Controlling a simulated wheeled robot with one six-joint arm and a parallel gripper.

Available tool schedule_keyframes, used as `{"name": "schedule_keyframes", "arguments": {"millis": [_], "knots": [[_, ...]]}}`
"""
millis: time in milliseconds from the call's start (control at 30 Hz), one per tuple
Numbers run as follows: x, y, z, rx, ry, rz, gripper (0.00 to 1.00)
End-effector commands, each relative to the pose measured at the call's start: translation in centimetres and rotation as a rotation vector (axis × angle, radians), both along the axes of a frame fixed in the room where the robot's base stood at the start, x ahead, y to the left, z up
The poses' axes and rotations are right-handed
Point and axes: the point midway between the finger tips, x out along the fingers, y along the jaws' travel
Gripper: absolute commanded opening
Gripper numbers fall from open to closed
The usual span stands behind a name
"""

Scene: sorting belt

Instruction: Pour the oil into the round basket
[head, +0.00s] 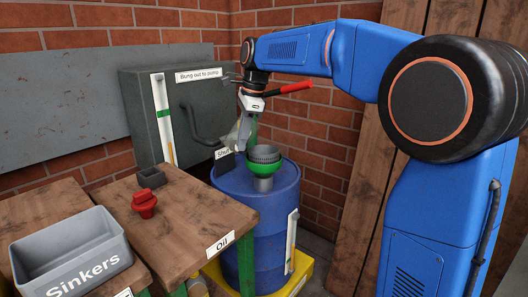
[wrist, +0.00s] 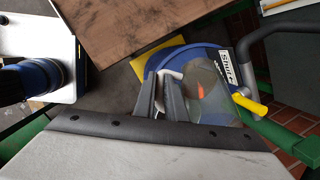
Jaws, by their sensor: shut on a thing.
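My gripper (head: 247,118) is above the left part of the blue drum's top. In the wrist view my gripper (wrist: 168,92) is shut on the handle side of a clear jug (wrist: 207,95), with an orange patch showing in it. The jug (head: 233,138) is partly hidden in the head view, left of the round basket. I cannot tell its tilt or oil level. The round basket (head: 265,153) is grey mesh and sits in a green funnel (head: 262,168) on the drum. The basket does not show clearly in the wrist view.
The blue drum (head: 265,215) stands on a yellow base (head: 300,278). A "Shut" sign (head: 222,153) is beside the jug. A grey cabinet (head: 190,130) is behind. A grey Sinkers bin (head: 70,255) is front left.

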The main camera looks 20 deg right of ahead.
Motion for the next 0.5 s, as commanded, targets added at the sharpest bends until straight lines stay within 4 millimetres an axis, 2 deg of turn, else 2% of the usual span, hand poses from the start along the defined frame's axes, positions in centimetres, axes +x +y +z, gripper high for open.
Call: {"name": "schedule_keyframes", "arguments": {"millis": [67, 300, 500], "knots": [[-0.1, -0.7, -0.1, 0.050, -0.010, -0.005, 0.00], [-0.1, -1.1, 0.9, 0.205, -0.032, -0.002, 0.00], [-0.2, -1.2, 0.3, 0.332, -0.052, 0.001, 0.00]]}}
